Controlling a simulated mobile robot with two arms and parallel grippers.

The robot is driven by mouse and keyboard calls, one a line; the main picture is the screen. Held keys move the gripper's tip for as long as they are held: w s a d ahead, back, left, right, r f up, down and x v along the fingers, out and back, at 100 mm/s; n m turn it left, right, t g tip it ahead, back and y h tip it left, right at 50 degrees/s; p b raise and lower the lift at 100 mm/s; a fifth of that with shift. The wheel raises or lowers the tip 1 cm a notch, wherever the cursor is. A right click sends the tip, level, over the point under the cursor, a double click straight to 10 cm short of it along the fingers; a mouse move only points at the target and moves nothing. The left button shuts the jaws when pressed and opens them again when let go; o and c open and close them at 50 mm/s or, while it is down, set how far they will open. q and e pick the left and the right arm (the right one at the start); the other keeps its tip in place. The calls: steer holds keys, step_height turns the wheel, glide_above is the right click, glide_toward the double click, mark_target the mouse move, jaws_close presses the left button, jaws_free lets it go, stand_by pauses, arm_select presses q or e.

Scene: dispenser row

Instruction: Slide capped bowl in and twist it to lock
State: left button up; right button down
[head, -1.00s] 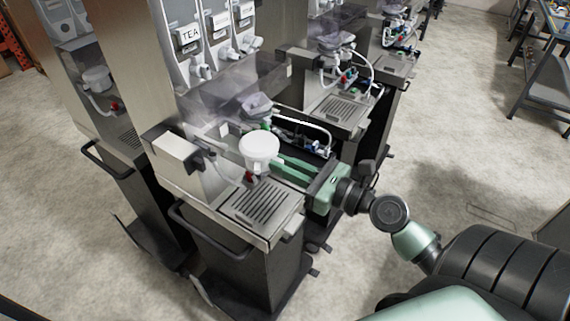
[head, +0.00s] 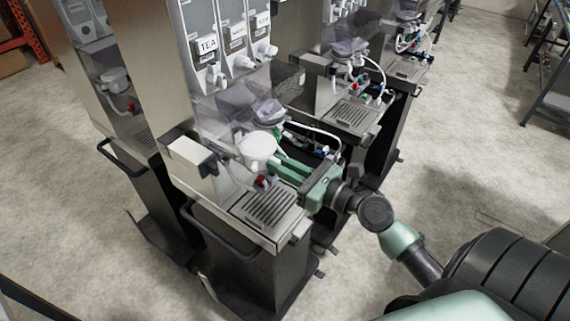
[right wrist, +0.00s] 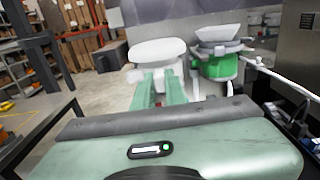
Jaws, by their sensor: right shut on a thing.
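The white capped bowl (head: 257,147) is above the drip tray at the front of the nearest dispenser; it also shows in the right wrist view (right wrist: 157,51). My right gripper (head: 282,165) comes in from the right with its green fingers shut on the bowl, just below the wide white cap. In the right wrist view the fingers (right wrist: 160,88) reach to the bowl's underside. The bowl looks about level. Its contact with the dispenser behind it is hidden, so I cannot tell whether it is seated. My left gripper is not in view.
A second mixing bowl with a green collar (right wrist: 220,66) stands right beside the capped bowl. A slotted drip tray (head: 268,207) and a red-tipped outlet (head: 261,181) are below. A pale box (head: 192,160) juts out at the left. White hoses (head: 312,131) run behind my gripper.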

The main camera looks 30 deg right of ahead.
mark_target(270, 156)
steer(key=shift+w+a+r, duration=0.1)
steer(key=shift+w, duration=0.15)
stand_by(0.3)
steer(key=shift+p+x, duration=0.75)
steer(key=shift+x, duration=0.55)
steer(key=shift+p+x, duration=0.6)
steer(key=shift+x, duration=0.9)
